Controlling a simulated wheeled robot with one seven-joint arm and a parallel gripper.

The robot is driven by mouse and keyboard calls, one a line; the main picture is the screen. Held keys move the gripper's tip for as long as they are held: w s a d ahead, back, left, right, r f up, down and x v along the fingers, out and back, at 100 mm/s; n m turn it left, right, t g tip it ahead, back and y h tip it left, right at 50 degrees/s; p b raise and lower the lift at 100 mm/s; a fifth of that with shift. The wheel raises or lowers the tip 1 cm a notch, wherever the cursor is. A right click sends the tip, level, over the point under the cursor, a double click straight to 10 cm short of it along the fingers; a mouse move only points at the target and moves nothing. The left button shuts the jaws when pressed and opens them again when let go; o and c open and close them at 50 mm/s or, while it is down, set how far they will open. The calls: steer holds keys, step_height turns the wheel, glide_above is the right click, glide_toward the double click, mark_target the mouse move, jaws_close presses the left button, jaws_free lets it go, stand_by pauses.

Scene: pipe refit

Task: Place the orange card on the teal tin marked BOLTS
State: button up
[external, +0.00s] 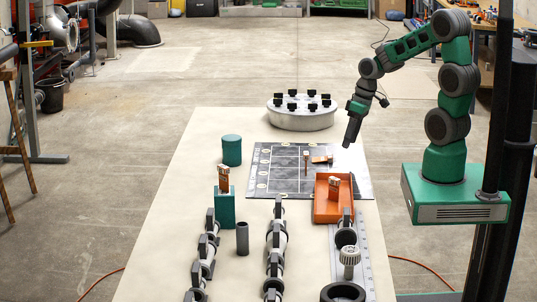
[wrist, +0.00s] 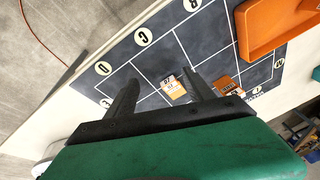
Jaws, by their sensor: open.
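A round teal tin (external: 231,150) stands left of the dark grid mat; no BOLTS mark is readable on it. A teal block (external: 224,210) nearer the camera has an orange-and-white card (external: 223,179) upright on top. On the mat are a flat orange card (external: 321,159) and a small upright card (external: 306,157). My gripper (external: 349,144) is open and empty above the mat's far right part.
The grid mat (external: 273,175) has lettered circles. An orange tray (external: 320,216) holds another card (external: 334,184). A round grey stand (external: 301,120) with black clips is at the back. Pipe pieces (external: 276,240) stand in front. The table's left back is clear.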

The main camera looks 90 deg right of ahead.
mark_target(328, 156)
steer(key=w+f+n, duration=0.1)
steer(key=w, duration=0.1)
steer(key=w+f+n+t, duration=0.1)
steer(key=w+f, duration=0.1)
steer(key=w+f+n, duration=0.2)
steer(key=shift+w+d+f, duration=0.15)
steer(key=shift+w+f, duration=0.05)
steer(key=shift+w, duration=0.05)
jaws_close()
stand_by(0.7)
